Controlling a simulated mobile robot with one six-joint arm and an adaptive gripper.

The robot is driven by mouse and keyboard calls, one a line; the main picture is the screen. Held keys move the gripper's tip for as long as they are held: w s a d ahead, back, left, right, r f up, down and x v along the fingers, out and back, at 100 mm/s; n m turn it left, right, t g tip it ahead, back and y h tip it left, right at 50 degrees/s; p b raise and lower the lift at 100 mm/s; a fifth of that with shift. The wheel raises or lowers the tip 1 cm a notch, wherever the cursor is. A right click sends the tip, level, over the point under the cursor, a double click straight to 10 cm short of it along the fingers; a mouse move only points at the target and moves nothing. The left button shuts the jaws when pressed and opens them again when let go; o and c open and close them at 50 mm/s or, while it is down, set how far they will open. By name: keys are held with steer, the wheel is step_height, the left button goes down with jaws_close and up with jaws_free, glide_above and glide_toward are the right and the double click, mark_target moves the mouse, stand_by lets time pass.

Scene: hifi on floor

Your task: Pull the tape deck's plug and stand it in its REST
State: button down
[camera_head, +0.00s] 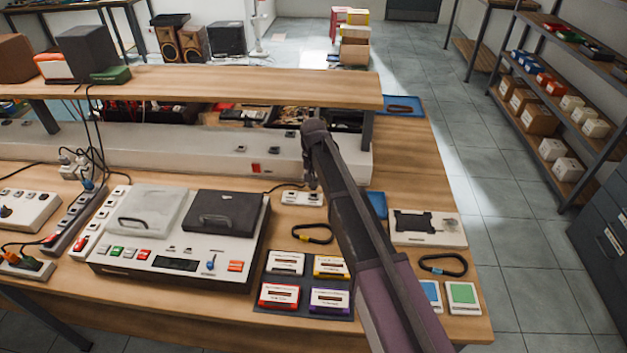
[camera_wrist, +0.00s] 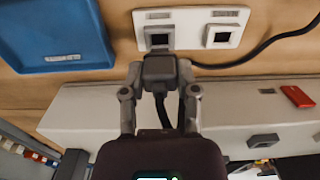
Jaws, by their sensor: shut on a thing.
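The tape deck (camera_head: 178,240) is the white and black unit at left centre in the head view. A white plate (camera_head: 290,197) with two square recesses lies behind its right end. In the wrist view the plate (camera_wrist: 190,20) shows a left recess (camera_wrist: 158,36) and a right recess (camera_wrist: 222,35), both dark inside; their labels are too small to read. My gripper (camera_wrist: 160,75) is shut on a dark plug (camera_wrist: 160,66) at the plate's edge, by the left recess. I cannot tell its exact height. In the head view my gripper (camera_head: 311,182) partly hides the plate.
A black cable (camera_wrist: 260,50) curves beside the plate. A long pale trunking (camera_head: 215,145) and a raised shelf (camera_head: 220,85) stand behind. A blue tray (camera_head: 377,203), a carabiner (camera_head: 312,234) and several cassettes (camera_head: 285,263) lie close by.

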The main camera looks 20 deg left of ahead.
mark_target(314, 187)
steer(key=shift+f+b, duration=0.6)
steer(key=shift+f, duration=0.2)
steer(key=shift+f+b, duration=0.95)
stand_by(2.1)
stand_by(0.3)
steer(key=shift+c, duration=1.4)
jaws_free()
steer(key=shift+r, duration=0.15)
